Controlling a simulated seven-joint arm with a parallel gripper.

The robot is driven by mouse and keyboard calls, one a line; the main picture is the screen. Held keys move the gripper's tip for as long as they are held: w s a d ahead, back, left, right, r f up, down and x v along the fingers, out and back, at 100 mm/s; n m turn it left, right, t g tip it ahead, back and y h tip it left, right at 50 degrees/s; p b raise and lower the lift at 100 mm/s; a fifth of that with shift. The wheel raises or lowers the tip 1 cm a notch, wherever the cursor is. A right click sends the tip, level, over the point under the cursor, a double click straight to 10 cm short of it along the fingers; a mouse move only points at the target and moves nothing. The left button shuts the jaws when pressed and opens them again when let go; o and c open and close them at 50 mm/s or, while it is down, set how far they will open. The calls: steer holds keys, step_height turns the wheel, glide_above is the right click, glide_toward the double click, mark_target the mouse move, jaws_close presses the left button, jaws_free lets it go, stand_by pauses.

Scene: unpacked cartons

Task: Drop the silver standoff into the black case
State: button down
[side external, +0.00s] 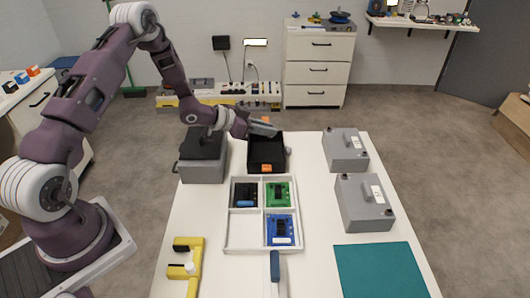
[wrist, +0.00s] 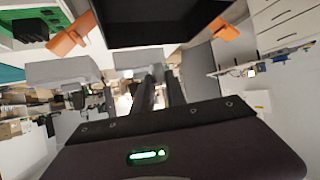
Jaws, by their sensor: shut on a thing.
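The black case (side external: 254,168) stands open on the white table, with an orange latch on its near side and another at its far side. In the wrist view the case (wrist: 165,38) fills the top, with an orange latch at either side. My gripper (side external: 274,131) is above the far part of the case. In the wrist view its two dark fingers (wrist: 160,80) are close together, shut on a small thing. The silver standoff is too small to make out clearly between the fingers, and I see it nowhere else.
A grey toolbox (side external: 203,171) stands left of the case. A white divided tray (side external: 228,243) with circuit boards lies in front. Two grey boxes (side external: 346,152) (side external: 364,205) stand at the right. A yellow clamp (side external: 194,262) and teal mat (side external: 382,270) lie nearer.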

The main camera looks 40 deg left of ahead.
steer(key=c, duration=1.3)
jaws_free()
steer(key=v, duration=0.7)
steer(key=shift+s, duration=0.1)
